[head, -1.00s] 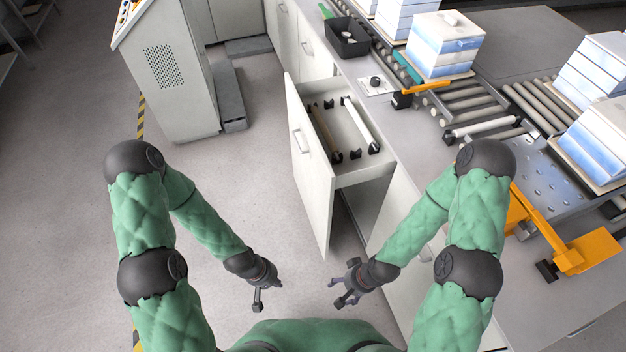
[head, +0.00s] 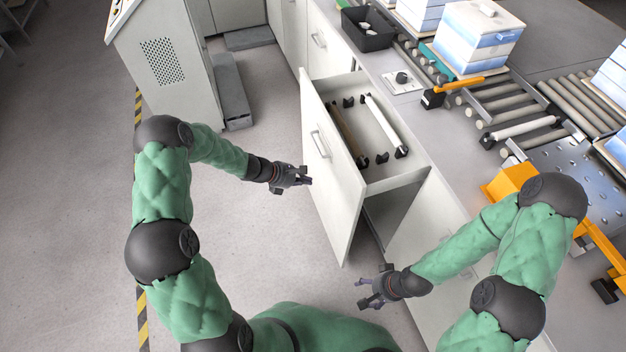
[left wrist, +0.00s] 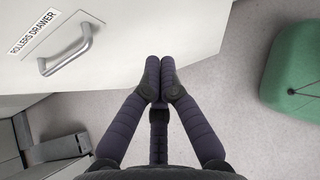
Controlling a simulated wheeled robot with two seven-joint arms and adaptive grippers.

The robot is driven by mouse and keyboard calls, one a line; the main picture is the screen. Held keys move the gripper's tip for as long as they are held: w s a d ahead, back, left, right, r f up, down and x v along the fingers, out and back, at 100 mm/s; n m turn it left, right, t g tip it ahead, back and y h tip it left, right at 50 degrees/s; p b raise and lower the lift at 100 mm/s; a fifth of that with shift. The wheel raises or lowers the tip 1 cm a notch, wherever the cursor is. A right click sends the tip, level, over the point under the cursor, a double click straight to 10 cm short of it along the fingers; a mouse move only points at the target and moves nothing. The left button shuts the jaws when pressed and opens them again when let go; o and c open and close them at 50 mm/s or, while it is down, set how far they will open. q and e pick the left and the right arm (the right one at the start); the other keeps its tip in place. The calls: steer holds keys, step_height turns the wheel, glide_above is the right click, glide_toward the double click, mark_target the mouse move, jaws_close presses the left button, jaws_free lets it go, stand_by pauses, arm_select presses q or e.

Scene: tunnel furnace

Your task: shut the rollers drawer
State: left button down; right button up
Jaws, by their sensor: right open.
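The rollers drawer (head: 380,190) stands pulled out of the white cabinet in the head view. Its white front panel (head: 335,190) has a metal handle (head: 320,144). In the left wrist view the panel (left wrist: 140,45) shows its handle (left wrist: 66,50) and a "ROLLERS DRAWER" label. Inside lie a white roller (head: 384,122) and a brown roller (head: 347,132). My left gripper (head: 309,181) is shut and empty, in front of the panel. Its fingertips (left wrist: 160,62) overlap the panel in the wrist view; I cannot tell whether they touch. My right gripper (head: 362,293) is open and empty, nearer to me.
The counter (head: 455,150) runs along the right, with a black bin (head: 367,30) and a roller conveyor (head: 500,100) on it. A grey machine cabinet (head: 165,70) stands at the back left. The floor left of the drawer is clear.

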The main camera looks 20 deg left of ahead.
mark_target(340, 183)
arm_select(q)
steer(key=b+x, duration=0.1)
steer(key=x, duration=0.2)
steer(key=d+r+b+x, duration=0.1)
steer(key=x, duration=0.3)
steer(key=w+b+x, duration=0.1)
steer(key=x, duration=0.3)
steer(key=shift+d+r, duration=0.15)
steer(key=shift+r, duration=0.25)
steer(key=shift+d, duration=0.15)
